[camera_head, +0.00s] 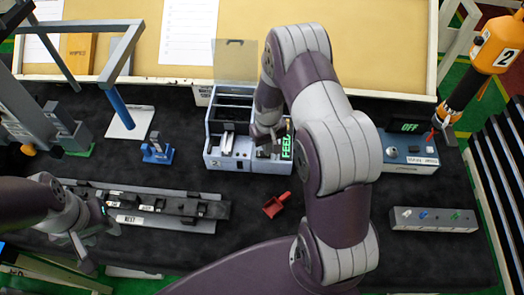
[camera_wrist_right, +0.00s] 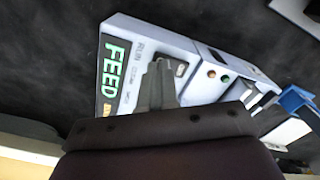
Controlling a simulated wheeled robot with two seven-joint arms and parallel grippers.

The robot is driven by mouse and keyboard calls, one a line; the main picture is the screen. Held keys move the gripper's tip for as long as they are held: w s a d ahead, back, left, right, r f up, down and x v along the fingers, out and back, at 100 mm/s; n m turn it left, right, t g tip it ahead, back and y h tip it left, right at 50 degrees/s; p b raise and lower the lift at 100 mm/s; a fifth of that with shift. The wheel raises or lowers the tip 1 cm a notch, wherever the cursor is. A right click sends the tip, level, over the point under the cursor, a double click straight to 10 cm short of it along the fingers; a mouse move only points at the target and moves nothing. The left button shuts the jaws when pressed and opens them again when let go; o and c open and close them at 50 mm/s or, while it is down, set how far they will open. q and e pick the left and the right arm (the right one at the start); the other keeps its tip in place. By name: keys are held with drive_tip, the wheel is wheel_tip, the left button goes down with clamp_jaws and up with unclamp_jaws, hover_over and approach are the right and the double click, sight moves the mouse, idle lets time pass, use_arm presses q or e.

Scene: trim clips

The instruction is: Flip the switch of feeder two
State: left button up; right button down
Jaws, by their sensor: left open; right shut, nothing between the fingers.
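The feeder (camera_head: 222,160) is a pale blue-white box with a raised clear lid at the middle back of the table. Its lit green FEED display also shows in the right wrist view (camera_wrist_right: 115,68). Beside the display is a panel with a RUN label and a small grey part (camera_wrist_right: 181,70) that looks like a switch. My right gripper (camera_wrist_right: 158,85) is shut and empty, its fingertips at this panel beside the grey part; I cannot tell if they touch. No feeder number is readable. My left gripper (camera_head: 97,222) is open over the left end of the black-clip rail.
A blue box with an OFF display (camera_head: 410,150) and red lever stands right of my right arm. A grey block with coloured buttons (camera_head: 432,219) is at front right. A red scoop (camera_head: 277,204), a blue fixture (camera_head: 157,150) and a clip rail (camera_head: 165,207) lie on the dark table.

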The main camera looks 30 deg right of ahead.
wheel_tip(320, 180, up, 6)
drive_tip(key=p, duration=0.4)
idle(0.3)
